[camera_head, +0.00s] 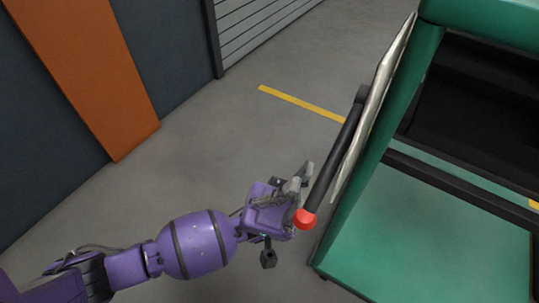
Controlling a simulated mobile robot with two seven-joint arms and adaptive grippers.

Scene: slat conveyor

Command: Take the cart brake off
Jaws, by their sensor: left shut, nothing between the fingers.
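The green cart (384,140) stands at the right, with a pale plate (377,98) along its left side. The brake lever (333,165) is a black bar beside that plate, tilted, with a red knob (305,218) at its lower end. My left gripper (306,176) comes in from the left with its grey fingers shut and empty. Its fingertips are close to the left of the lever, just above the red knob. I cannot tell whether they touch the lever. My right gripper is not in view.
A dark wall with an orange panel (85,65) stands at the left, and a grey slatted shutter (255,25) is at the back. A yellow line (300,103) marks the grey floor. The floor between wall and cart is clear.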

